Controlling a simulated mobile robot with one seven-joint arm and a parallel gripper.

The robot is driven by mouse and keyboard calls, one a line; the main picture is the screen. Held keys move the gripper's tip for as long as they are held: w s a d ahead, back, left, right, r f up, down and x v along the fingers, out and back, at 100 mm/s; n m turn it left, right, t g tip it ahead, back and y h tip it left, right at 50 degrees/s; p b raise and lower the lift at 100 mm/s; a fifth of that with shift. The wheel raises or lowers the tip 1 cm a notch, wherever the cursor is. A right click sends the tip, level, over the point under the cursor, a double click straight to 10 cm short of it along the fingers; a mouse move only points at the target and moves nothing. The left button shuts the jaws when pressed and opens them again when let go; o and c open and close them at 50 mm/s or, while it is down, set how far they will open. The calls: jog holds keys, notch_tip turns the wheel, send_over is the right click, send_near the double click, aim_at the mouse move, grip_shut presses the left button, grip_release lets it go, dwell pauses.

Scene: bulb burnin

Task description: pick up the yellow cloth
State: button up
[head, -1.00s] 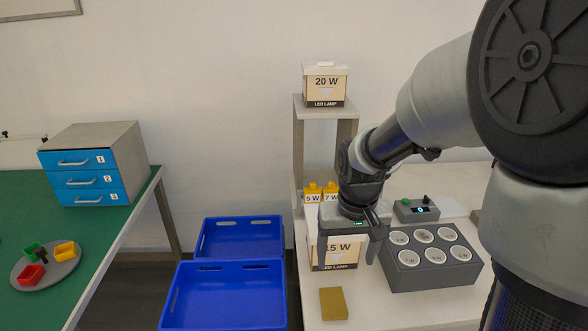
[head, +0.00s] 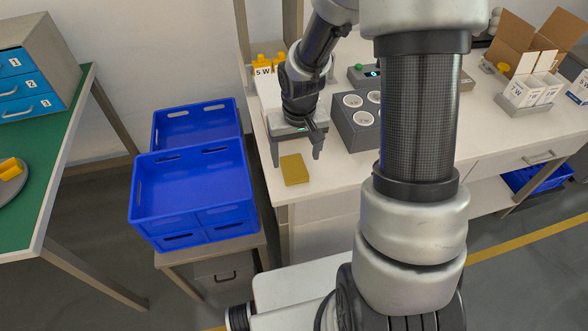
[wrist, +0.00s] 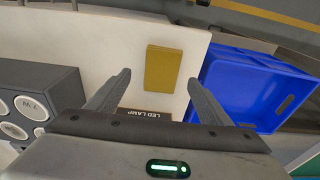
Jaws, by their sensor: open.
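The yellow cloth (head: 294,169) is a small folded mustard-yellow block lying flat on the white workbench near its front left corner. It also shows in the wrist view (wrist: 163,69), beyond and roughly between my fingertips. My gripper (head: 296,158) is open and empty, pointing down above the bench. In the head view its fingers appear just behind and to either side of the cloth. In the wrist view the fingers (wrist: 158,85) are apart and do not visibly touch the cloth.
A grey socket block (head: 356,137) stands close right of my gripper. An LED lamp box (wrist: 145,114) stands under the gripper. Blue crates (head: 195,190) sit left of the bench edge. A box with a 7 W carton (head: 525,92) is at the right.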

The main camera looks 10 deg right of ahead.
aim_at(294, 166)
jog(key=f, duration=0.4)
jog(key=shift+w+a+f+b, duration=0.15)
jog(key=shift+w+f+b, duration=0.15)
jog(key=shift+w+b, duration=0.05)
jog(key=c, duration=1.2)
notch_tip(294, 166, up, 10)
jog(key=p, duration=0.1)
jog(key=shift+p, duration=0.4)
